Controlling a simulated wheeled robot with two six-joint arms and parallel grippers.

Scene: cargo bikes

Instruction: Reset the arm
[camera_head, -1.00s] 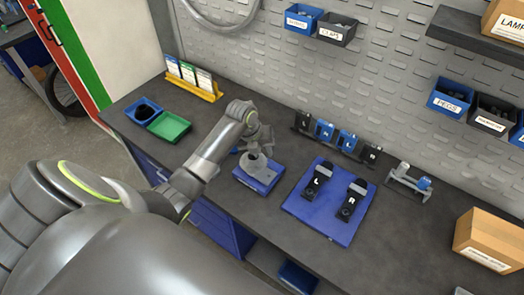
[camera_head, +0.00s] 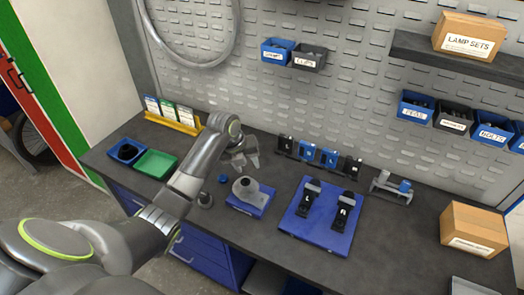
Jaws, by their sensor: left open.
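My left arm comes in from the left, and its gripper (camera_head: 246,162) is above the workbench (camera_head: 235,227), open with nothing between its fingers. It is behind and above a grey rounded part (camera_head: 245,187) that sits on a blue block (camera_head: 254,203), apart from it in the picture. A small blue round piece (camera_head: 223,180) and a small dark piece (camera_head: 205,200) are on the bench left of the block. My right gripper is not in view.
A blue mat (camera_head: 316,238) holds two black parts marked L (camera_head: 306,202) and R (camera_head: 342,213). Green (camera_head: 156,163) and dark blue (camera_head: 125,151) trays are at left. A grey stand (camera_head: 391,188) and cardboard box (camera_head: 474,228) are at right. A perforated wall rises behind.

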